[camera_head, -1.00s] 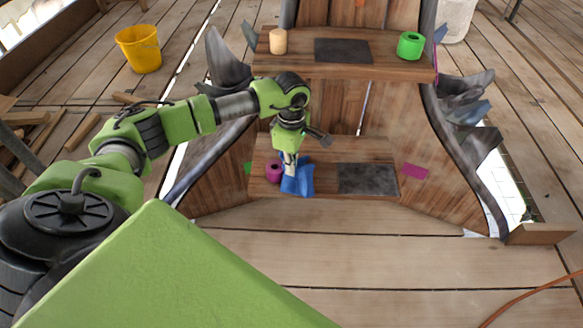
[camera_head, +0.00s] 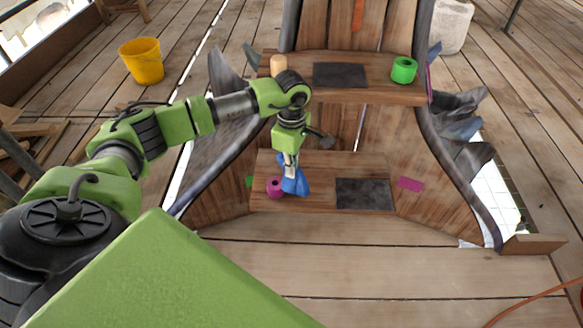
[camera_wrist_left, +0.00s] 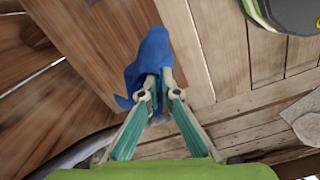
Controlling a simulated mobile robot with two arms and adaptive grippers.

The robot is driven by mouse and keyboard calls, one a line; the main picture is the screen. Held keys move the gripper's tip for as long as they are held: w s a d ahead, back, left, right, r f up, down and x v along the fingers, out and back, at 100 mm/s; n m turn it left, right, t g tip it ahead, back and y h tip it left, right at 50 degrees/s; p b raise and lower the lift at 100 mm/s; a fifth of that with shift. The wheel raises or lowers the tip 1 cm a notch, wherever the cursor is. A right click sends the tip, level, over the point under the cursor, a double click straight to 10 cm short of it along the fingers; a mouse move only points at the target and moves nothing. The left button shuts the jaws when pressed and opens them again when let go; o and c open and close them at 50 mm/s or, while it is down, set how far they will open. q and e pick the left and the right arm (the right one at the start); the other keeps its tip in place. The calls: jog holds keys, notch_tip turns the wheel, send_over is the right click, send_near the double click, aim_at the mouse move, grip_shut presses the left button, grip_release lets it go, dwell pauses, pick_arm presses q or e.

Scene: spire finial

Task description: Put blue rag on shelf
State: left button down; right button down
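The blue rag (camera_head: 297,183) hangs in folds from my left gripper (camera_head: 290,166) over the left part of the lower shelf (camera_head: 322,168). In the left wrist view my left gripper (camera_wrist_left: 160,88) has its fingers pinched on the blue rag (camera_wrist_left: 148,60). Whether the rag's bottom touches the shelf is hard to tell. An upper shelf (camera_head: 300,66) spans the wooden structure above. My right gripper is not in view.
A magenta roll (camera_head: 275,187) sits just left of the rag. A dark mat (camera_head: 363,194) lies on the lower shelf's right, another (camera_head: 340,75) on the upper shelf. The upper shelf also holds a tan cylinder (camera_head: 278,66) and a green roll (camera_head: 404,70). A yellow bucket (camera_head: 142,62) stands far left.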

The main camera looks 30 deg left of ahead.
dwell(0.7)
